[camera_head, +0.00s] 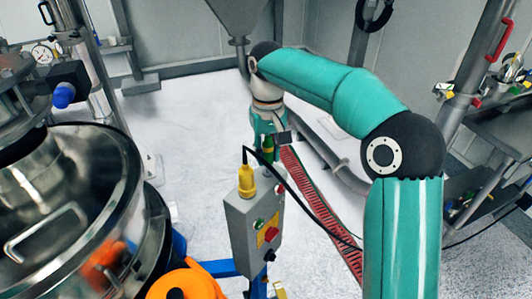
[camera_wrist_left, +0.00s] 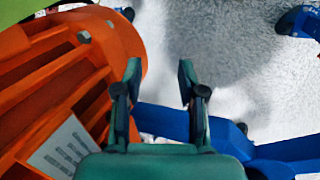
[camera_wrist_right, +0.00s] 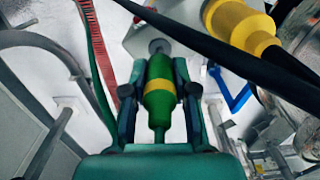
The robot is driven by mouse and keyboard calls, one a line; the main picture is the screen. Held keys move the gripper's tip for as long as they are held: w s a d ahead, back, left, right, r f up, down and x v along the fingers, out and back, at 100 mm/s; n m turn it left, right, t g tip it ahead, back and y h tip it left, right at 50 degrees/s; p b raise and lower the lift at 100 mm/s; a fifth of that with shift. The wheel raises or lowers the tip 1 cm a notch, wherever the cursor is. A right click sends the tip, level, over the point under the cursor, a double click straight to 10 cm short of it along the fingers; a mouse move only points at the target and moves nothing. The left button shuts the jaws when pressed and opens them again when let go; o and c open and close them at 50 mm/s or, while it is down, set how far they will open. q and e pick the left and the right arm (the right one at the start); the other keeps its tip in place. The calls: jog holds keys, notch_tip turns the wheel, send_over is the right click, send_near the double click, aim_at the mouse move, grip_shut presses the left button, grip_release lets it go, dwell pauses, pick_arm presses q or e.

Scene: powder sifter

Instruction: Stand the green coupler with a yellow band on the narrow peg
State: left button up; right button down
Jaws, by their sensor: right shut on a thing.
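The green coupler with a yellow band (camera_wrist_right: 159,95) is between the fingers of my right gripper (camera_wrist_right: 159,78), which is shut on it. In the head view the coupler (camera_head: 267,148) shows as a small green piece under my right gripper (camera_head: 269,130), above and behind the grey control box (camera_head: 255,228). A small round grey piece (camera_wrist_right: 159,46) shows just beyond the coupler's end in the right wrist view; I cannot tell whether it is the narrow peg or whether they touch. My left gripper (camera_wrist_left: 160,78) is open and empty, beside an orange ribbed part (camera_wrist_left: 70,75).
A yellow plug (camera_head: 247,180) with a black cable stands on the control box, close to the coupler; the cable crosses the right wrist view. A steel vessel (camera_head: 95,160) stands at left. A red slotted strip (camera_head: 318,205) runs behind the box. Pale floor lies open around it.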

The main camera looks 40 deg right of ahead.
jog(key=shift+f, duration=0.65)
jog(key=shift+s+p, duration=0.1)
jog(key=shift+p, duration=0.35)
dwell(0.8)
jog(key=shift+f+b, duration=0.5)
jog(key=shift+f, duration=0.25)
jog(key=c, duration=0.8)
grip_release()
jog(key=shift+c, duration=0.2)
